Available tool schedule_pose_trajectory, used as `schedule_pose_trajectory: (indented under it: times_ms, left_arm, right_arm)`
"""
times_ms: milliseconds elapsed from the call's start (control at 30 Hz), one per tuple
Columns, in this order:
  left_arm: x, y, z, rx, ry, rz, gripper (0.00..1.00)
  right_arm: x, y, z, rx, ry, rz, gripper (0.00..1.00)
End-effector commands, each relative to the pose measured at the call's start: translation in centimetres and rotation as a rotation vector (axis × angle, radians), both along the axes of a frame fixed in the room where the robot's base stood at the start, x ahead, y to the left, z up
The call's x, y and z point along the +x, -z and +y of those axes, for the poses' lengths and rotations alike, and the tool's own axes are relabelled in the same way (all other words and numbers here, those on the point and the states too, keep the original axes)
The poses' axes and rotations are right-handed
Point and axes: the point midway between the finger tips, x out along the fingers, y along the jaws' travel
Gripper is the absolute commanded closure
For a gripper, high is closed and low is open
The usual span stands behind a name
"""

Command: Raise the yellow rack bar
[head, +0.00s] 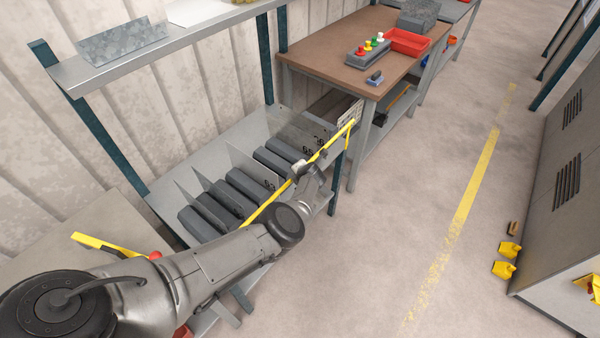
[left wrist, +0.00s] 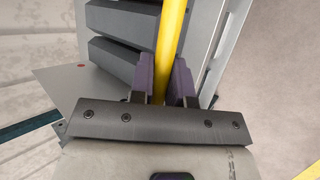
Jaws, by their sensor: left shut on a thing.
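The yellow rack bar (head: 333,139) runs lengthwise along the front of a grey rack that holds several dark grey blocks. My left arm comes in from the lower left, and my left gripper (head: 299,168) is at the bar, around its middle. In the left wrist view the bar (left wrist: 171,45) passes between the two purple-grey fingers of my left gripper (left wrist: 168,75), which are shut on it. The fingers hide part of the bar. My right gripper is not in view.
The rack shelf (head: 225,140) holds dark blocks (head: 203,223) between thin dividers. A brown workbench (head: 335,65) with a red tray (head: 407,41) stands beyond it. A grey cabinet (head: 560,200) stands at the right, with clear floor (head: 400,200) between.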

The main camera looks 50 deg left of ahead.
Motion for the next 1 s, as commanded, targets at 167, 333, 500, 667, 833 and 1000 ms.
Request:
schedule_pose_trajectory:
  times_ms: [167, 333, 500, 667, 833, 1000]
  left_arm:
    - [-0.2, 0.2, 0.2, 0.000, -0.001, 0.001, 0.68]
    - [-0.1, 0.2, 0.1, 0.000, -0.001, 0.001, 0.58]
    - [-0.1, 0.1, 0.0, 0.000, -0.001, 0.001, 0.58]
    - [-0.3, -0.8, -0.5, -0.001, -0.001, 0.000, 0.58]
    - [-0.8, -2.5, -2.0, -0.002, -0.001, 0.000, 0.58]
    - [-1.7, -4.7, -4.1, -0.001, -0.002, 0.001, 0.58]
  right_arm:
    - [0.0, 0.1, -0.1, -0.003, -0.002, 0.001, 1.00]
    - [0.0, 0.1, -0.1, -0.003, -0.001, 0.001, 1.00]
    - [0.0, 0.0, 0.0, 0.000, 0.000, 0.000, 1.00]
    - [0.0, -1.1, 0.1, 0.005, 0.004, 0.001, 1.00]
    - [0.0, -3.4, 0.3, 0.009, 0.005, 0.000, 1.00]
    - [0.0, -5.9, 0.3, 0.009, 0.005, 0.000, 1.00]
